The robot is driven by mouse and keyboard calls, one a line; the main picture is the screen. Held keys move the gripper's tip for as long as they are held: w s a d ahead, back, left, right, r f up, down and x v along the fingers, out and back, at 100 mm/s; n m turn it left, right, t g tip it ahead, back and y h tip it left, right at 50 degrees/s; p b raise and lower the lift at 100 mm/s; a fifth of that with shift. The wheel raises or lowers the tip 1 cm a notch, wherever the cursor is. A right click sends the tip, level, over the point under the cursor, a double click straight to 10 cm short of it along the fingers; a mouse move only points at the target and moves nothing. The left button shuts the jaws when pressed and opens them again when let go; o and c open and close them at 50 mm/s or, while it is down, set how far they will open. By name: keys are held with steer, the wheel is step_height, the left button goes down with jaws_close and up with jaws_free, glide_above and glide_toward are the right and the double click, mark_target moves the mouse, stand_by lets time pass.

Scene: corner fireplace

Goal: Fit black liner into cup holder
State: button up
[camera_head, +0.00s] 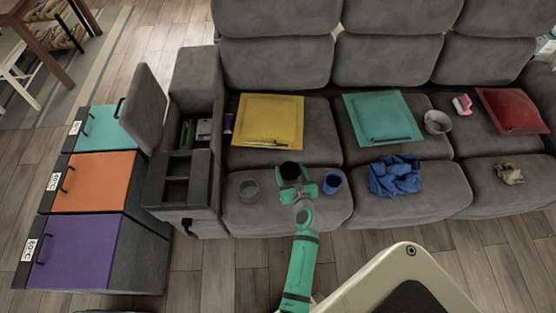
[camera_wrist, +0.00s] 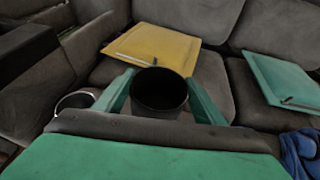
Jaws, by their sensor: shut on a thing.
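My gripper (camera_head: 294,176) is shut on the black liner (camera_head: 291,169), a round dark cup shape with its open top facing up. It is held over the left sofa seat, and whether it touches the cushion is unclear. In the wrist view the liner (camera_wrist: 160,90) sits between the two green fingers. The sofa's left console has a dark compartmented section (camera_head: 178,182) at its front, left of my gripper. I cannot tell for sure which opening is the cup holder.
A blue cup (camera_head: 332,183) stands close right of my gripper. A blue cloth (camera_head: 395,175) lies on the middle seat.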

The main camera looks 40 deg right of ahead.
mark_target(286, 165)
steer(key=x, duration=0.5)
steer(key=shift+w+a+f, duration=0.2)
steer(key=shift+w+f, duration=0.15)
steer(key=shift+f, duration=0.1)
steer(key=shift+w+d+f, duration=0.1)
steer(key=shift+w+f, duration=0.7)
steer(key=shift+f, duration=0.65)
steer(key=shift+w+d+f, duration=0.1)
steer(key=shift+w+f, duration=0.65)
steer(key=shift+f, duration=0.7)
steer(key=shift+w+d+f, duration=0.1)
steer(key=shift+w+f, duration=0.7)
steer(key=shift+f, duration=0.65)
steer(key=shift+a+f, duration=0.1)
steer(key=o, duration=1.1)
steer(key=shift+c, duration=0.2)
steer(key=v, duration=1.2)
steer(key=shift+r, duration=0.2)
